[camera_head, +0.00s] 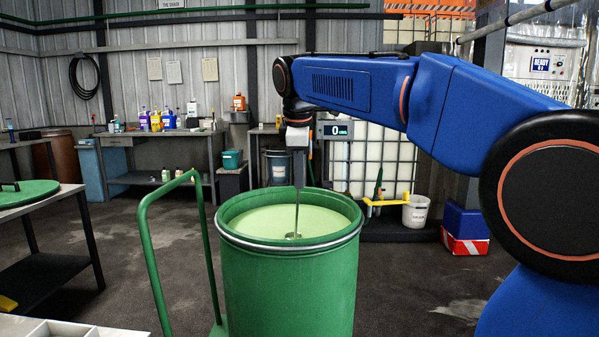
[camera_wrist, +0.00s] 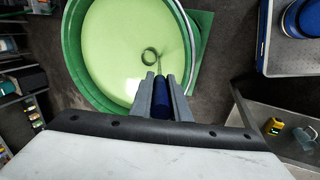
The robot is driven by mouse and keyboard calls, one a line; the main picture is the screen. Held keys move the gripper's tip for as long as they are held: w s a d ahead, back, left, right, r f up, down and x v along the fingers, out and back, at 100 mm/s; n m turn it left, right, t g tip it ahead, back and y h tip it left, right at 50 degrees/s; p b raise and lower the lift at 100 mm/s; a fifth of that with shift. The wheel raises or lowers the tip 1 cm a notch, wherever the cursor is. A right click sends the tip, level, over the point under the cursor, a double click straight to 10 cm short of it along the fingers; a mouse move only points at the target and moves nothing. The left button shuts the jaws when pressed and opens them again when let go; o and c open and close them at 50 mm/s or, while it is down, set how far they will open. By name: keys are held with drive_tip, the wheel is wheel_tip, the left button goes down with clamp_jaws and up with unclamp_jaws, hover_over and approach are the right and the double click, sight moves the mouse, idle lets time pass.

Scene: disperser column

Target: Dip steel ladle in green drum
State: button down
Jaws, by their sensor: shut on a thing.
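The green drum (camera_head: 290,285) stands open in front of me, with pale green liquid (camera_head: 262,219) near its top. My gripper (camera_head: 299,178) is above the drum, pointing down. In the wrist view my gripper (camera_wrist: 160,82) is shut on the blue grip of the steel ladle (camera_wrist: 160,100). The ladle's thin shaft (camera_head: 297,212) hangs nearly upright into the drum. Its round bowl (camera_wrist: 150,57) shows as a dark ring at the liquid surface, inside the drum's rim. How deep the bowl sits is hard to tell.
The drum stands by a green cart handle (camera_head: 146,245). A green lid (camera_head: 22,193) lies on the left table. Behind are a workbench (camera_head: 163,178) with bottles, a caged tank (camera_head: 385,160), a white bucket (camera_head: 416,211) and a yellow-handled tap (camera_head: 380,202). Floor right of the drum is clear.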

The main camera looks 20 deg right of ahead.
drive_tip(key=shift+f, duration=1.6)
drive_tip(key=shift+r, duration=0.15)
wheel_tip(320, 180, up, 20)
drive_tip(key=shift+r, duration=0.15)
idle(4.2)
